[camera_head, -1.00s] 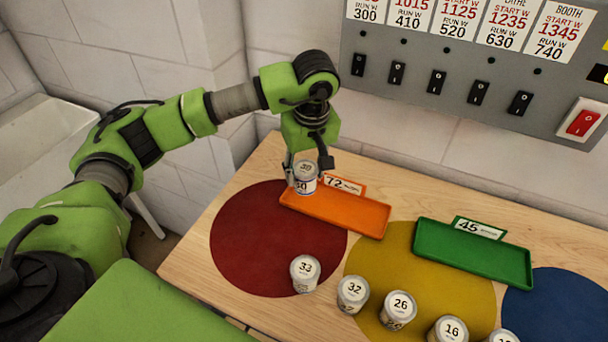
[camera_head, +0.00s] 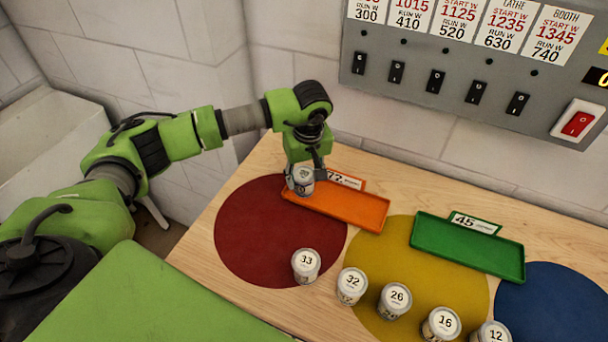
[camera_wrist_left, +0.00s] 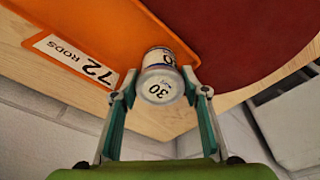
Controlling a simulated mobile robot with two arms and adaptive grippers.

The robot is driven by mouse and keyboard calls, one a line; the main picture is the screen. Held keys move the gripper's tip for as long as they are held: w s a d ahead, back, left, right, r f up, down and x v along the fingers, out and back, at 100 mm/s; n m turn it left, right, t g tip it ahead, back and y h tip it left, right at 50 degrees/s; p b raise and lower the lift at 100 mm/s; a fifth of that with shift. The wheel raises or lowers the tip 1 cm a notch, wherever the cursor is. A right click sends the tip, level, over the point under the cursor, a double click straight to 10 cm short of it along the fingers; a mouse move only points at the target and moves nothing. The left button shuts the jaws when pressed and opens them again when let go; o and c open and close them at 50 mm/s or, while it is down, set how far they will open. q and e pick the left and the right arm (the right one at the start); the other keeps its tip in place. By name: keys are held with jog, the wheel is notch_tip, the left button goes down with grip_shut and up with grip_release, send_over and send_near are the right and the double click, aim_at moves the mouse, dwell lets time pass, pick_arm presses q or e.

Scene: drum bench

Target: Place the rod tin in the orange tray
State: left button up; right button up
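My left gripper (camera_head: 304,173) is shut on a white tin (camera_head: 301,182) with 30 on its lid. It holds the tin upright at the left end of the orange tray (camera_head: 350,209). In the left wrist view the two fingertips (camera_wrist_left: 160,84) lie on either side of the tin (camera_wrist_left: 160,72), with the orange tray (camera_wrist_left: 98,30) beyond it. The tray's card reads 72 RODS (camera_wrist_left: 75,60). I cannot tell whether the tin's base touches the tray floor. The tin's small lid print is not legible. My right gripper is not in view.
Several numbered tins stand in front, among them 33 (camera_head: 306,266), 32 (camera_head: 351,285) and 26 (camera_head: 394,300). A green tray (camera_head: 468,250) marked 45 lies to the right. A switch panel (camera_head: 470,60) hangs on the wall behind. The rest of the orange tray is empty.

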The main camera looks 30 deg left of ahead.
pick_arm(q)
jog(key=o, duration=0.4)
jog(key=shift+r, duration=0.25)
jog(key=r+b, duration=0.1)
jog(key=r, duration=0.2)
jog(key=d+r+b, duration=0.1)
jog(key=r, duration=0.3)
jog(key=s+r+b, duration=0.1)
jog(key=r, duration=0.2)
jog(key=shift+d+r, duration=0.15)
jog(key=shift+r, duration=0.05)
jog(key=shift+s+r, duration=0.15)
jog(key=shift+r, duration=0.5)
